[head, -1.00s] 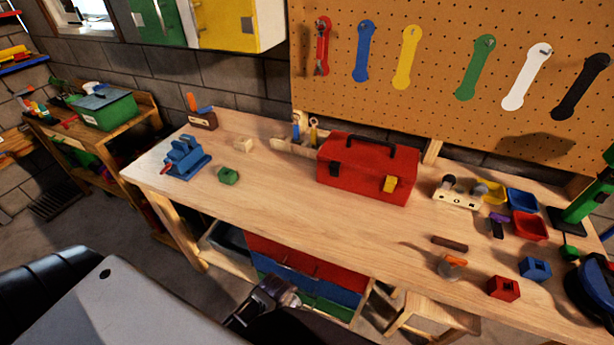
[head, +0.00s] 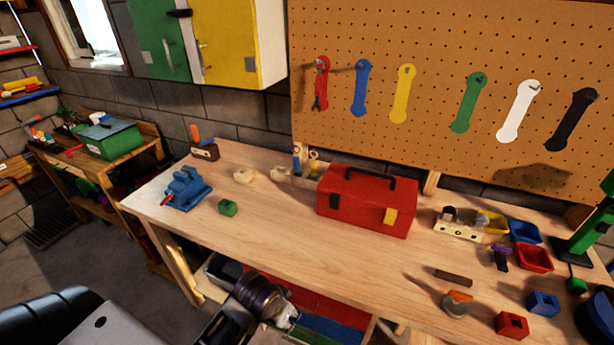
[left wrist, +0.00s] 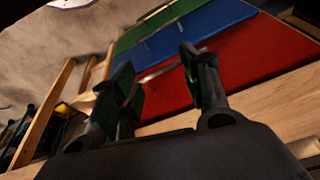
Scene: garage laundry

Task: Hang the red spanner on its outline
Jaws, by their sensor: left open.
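The red outline (head: 323,68) is at the left end of the row on the pegboard. A red spanner (head: 317,98) with a dark forked lower end appears to hang over it from a peg; red on red makes its edges hard to tell. My left gripper (head: 287,318) is low at the bench's front edge, in front of the drawers and well below the pegboard. In the left wrist view its fingers (left wrist: 158,70) are apart with nothing between them. My right gripper is not in view.
Blue, yellow, green, white and black outlines continue along the pegboard (head: 440,50). The bench's front middle is clear.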

